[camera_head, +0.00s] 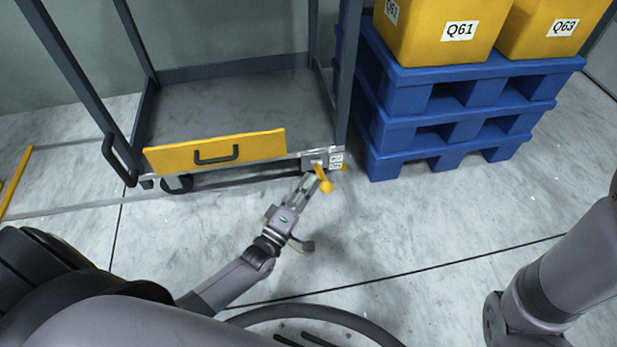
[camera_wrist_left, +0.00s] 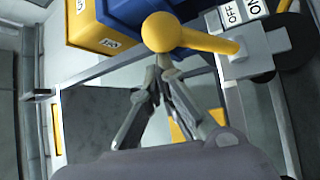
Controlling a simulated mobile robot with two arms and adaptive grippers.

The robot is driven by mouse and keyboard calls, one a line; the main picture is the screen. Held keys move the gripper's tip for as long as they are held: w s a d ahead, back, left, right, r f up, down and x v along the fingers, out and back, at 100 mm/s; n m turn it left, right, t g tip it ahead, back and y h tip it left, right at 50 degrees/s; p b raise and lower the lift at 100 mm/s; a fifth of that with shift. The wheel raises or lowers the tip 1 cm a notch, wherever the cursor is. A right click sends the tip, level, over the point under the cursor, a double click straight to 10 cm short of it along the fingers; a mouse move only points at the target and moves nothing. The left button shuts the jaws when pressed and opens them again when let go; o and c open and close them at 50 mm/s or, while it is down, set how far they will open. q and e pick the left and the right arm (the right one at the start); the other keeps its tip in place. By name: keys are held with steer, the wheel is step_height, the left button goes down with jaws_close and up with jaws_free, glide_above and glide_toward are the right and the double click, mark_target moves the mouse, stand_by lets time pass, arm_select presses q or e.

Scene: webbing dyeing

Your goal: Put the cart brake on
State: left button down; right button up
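The cart (camera_head: 235,100) stands at the upper left, with a yellow front panel. Its brake lever (camera_head: 320,174), yellow with a ball knob, is at the cart's lower right front corner and slants down toward me. In the left wrist view the lever (camera_wrist_left: 215,43) reaches left from its grey mount, with OFF and ON labels (camera_wrist_left: 232,14) beside it. My left gripper (camera_head: 308,184) is just left of the lever. Its fingertips (camera_wrist_left: 163,66) are together just below the knob; contact is unclear. Only part of my right arm shows; its gripper is out of view.
Blue pallets (camera_head: 395,140) stacked right of the cart carry yellow bins (camera_head: 435,45) and stand close to the lever's corner. A black handle (camera_head: 216,157) is on the panel. The floor (camera_head: 420,240) in front is clear.

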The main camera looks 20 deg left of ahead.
arm_select(q)
steer(key=shift+s+d+f, duration=0.15)
steer(key=shift+s+f, duration=0.05)
steer(key=shift+f, duration=0.2)
steer(key=shift+s+d+f, duration=0.1)
steer(key=v, duration=1.1)
steer(key=shift+s+a, duration=0.3)
steer(key=shift+s, duration=0.05)
